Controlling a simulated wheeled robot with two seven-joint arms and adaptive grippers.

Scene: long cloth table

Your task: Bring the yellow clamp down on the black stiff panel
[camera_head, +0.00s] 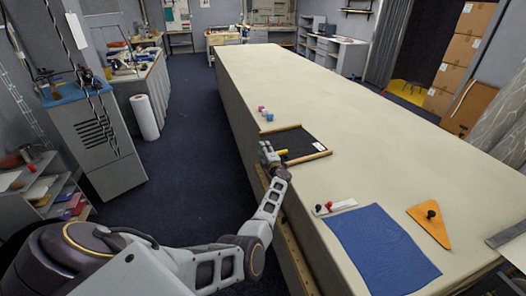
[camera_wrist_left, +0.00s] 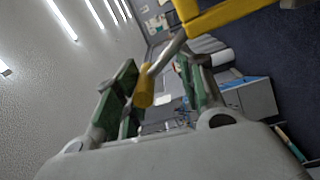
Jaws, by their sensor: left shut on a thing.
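The black stiff panel (camera_head: 300,138) lies flat on the long table, near its left edge, with a wooden strip along its far side and another along its near side. My left gripper (camera_head: 267,150) is at the panel's left side, by the table edge. It is shut on the yellow clamp (camera_head: 282,152), of which only a small yellow part shows over the panel. In the left wrist view the clamp's yellow handle (camera_wrist_left: 145,88) sits between the green-padded fingers (camera_wrist_left: 160,88), with a metal rod leading to its yellow frame (camera_wrist_left: 225,14). I cannot tell whether the clamp touches the panel.
The long table (camera_head: 370,130) is mostly clear beyond and right of the panel. Nearer are a pale strip with red and black knobs (camera_head: 328,207), a blue cloth (camera_head: 380,248) and an orange triangle with a black knob (camera_head: 428,228).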

